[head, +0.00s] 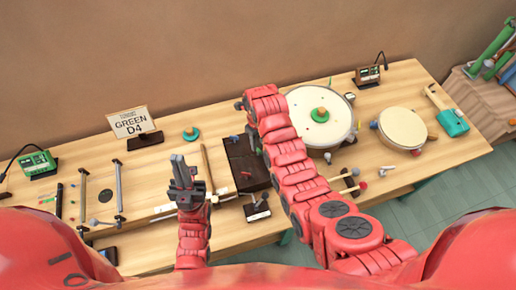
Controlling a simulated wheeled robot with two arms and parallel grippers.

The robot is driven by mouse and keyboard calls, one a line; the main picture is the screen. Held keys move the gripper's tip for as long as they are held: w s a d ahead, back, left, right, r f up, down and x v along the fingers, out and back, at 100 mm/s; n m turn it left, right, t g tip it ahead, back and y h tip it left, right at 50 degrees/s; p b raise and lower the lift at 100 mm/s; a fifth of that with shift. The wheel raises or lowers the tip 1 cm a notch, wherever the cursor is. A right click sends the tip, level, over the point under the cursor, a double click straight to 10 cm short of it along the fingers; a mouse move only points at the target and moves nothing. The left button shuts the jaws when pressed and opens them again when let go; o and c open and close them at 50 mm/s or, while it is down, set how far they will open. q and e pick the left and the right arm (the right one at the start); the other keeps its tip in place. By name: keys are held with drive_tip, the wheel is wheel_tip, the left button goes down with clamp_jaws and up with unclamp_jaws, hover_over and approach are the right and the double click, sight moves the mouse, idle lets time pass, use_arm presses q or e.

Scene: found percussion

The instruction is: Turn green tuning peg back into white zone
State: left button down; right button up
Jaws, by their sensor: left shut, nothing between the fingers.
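A sign reading GREEN D4 (130,122) stands at the back left of the table. I cannot clearly make out the green tuning peg or a white zone. A dark box (240,158) with small coloured parts on top sits mid-table, partly hidden by my right arm. My left gripper (182,163) is shut and empty, fingers pointing up the picture, left of the dark box. It is above a long wooden strip (160,216). My right arm reaches across the table; its end (242,104) is beyond the dark box, with its fingers not clear.
A teal disc with an orange knob (190,134) lies behind my left gripper. A green device (38,166) sits far left. A large white drum (335,132), a smaller drum (402,122) and a teal block (453,122) stand to the right.

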sight(258, 149)
drive_tip(key=shift+s+f+p, duration=0.1)
drive_tip(key=shift+f+p, duration=0.35)
drive_tip(key=shift+f, duration=1.3)
drive_tip(key=shift+c, duration=0.3)
clamp_jaws()
